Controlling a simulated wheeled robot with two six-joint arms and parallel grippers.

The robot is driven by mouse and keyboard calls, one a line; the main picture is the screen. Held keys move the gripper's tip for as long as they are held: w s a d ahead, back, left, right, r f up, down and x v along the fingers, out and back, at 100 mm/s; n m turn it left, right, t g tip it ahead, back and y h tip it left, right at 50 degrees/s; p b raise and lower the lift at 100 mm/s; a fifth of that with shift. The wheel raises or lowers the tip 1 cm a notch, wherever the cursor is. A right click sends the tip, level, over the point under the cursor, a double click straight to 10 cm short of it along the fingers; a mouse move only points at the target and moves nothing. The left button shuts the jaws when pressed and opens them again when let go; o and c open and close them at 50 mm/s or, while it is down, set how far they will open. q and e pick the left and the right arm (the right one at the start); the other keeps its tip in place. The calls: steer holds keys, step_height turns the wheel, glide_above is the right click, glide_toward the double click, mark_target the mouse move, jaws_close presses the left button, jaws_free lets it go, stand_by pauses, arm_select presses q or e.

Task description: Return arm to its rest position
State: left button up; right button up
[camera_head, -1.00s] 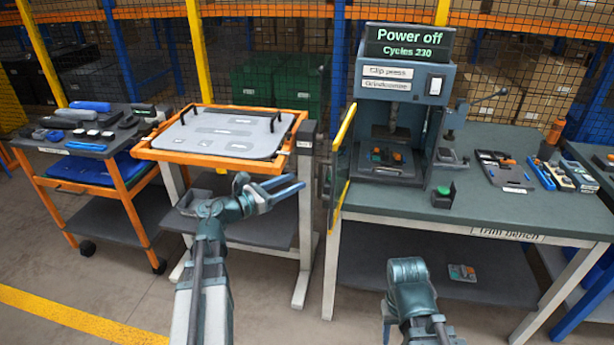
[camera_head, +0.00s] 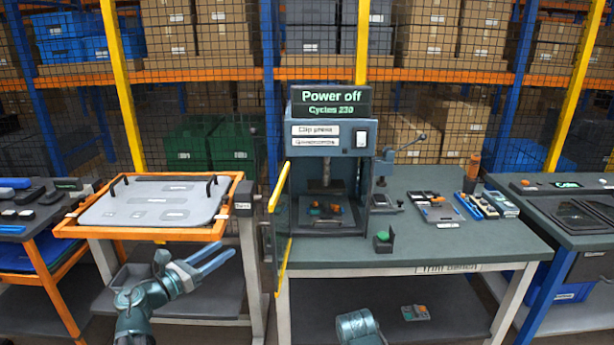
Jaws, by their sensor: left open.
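My left gripper (camera_head: 207,264) is at the lower left of the head view, in front of the stand with the orange-framed tray. Its two blue-grey fingers point up and to the right, spread a little apart, with nothing between them. The fingers touch nothing that I can see. Of my right arm (camera_head: 358,326) only a teal link shows at the bottom edge; its gripper is out of view.
The clip press (camera_head: 333,160), its sign reading "Power off", stands on the trim bench (camera_head: 440,255). Its yellow-edged door (camera_head: 279,225) stands open on the left side. The orange-framed tray (camera_head: 226,190) and a tool cart (camera_head: 57,285) are further left.

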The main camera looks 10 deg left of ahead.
arm_select(q)
steer(key=w+r+n+t+y+p, duration=0.15)
steer(key=w+n+y, duration=0.3)
steer(key=n, duration=0.45)
steer(key=w+r+n+t+y, duration=0.25)
steer(key=n+y, duration=0.35)
steer(key=n, duration=0.3)
steer(key=s+d+f+n+g+y, duration=0.1)
steer(key=d+f+n+g+y, duration=0.1)
steer(key=d+f+n+g, duration=0.3)
steer(key=s+f+n+g+y, duration=0.1)
steer(key=f+n+g+y, duration=0.1)
steer(key=f+n, duration=0.5)
steer(key=s+d+f+n+g+h, duration=0.1)
steer(key=s+d+f+n+g, duration=0.1)
steer(key=s+d+f+g, duration=0.2)
steer(key=s+d+f+n+g+h+p, duration=0.1)
steer(key=s+d+f+n+g, duration=0.2)
steer(key=s+d, duration=0.5)
steer(key=s+d+f+n+g+h, duration=0.2)
steer(key=s+d+g, duration=0.4)
steer(key=s, duration=0.5)
step_height(320, 180, down, 3)
steer(key=shift+d+r+n, duration=0.2)
steer(key=shift+d+n, duration=0.3)
steer(key=shift+d, duration=0.05)
